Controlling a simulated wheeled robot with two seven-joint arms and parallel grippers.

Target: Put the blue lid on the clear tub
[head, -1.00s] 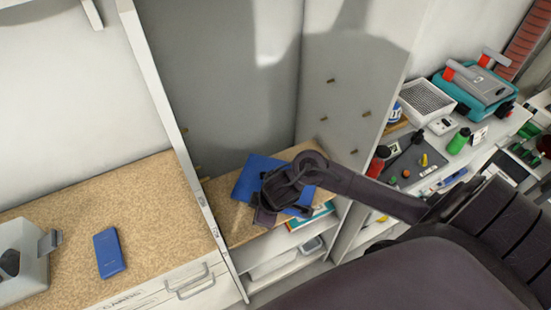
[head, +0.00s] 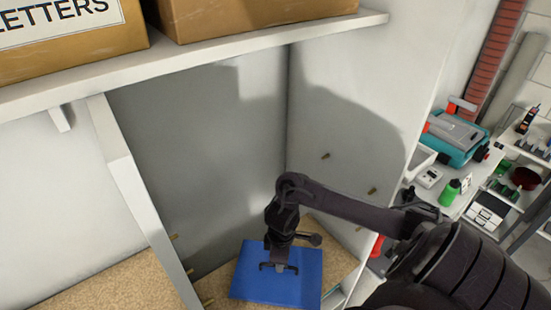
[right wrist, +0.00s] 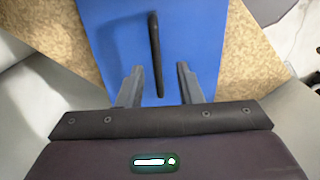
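The blue lid (head: 302,272) is a flat blue panel on the speckled tan shelf board, low in the head view. In the right wrist view the blue lid (right wrist: 197,40) fills the top middle and carries a thin black bar handle (right wrist: 155,45). My right gripper (head: 279,267) points down over the lid. In the right wrist view its two fingers (right wrist: 160,76) are apart, with the handle between them and nothing gripped. I cannot tell the height of the fingers above the lid. The clear tub is not seen now. My left gripper is not in view.
White upright panels stand left (head: 140,200) and right (head: 385,130) of the bay. A white shelf (head: 215,52) with cardboard boxes (head: 75,45) crosses above. A bench with a teal case (head: 455,138) and a green bottle (head: 449,192) is at the right.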

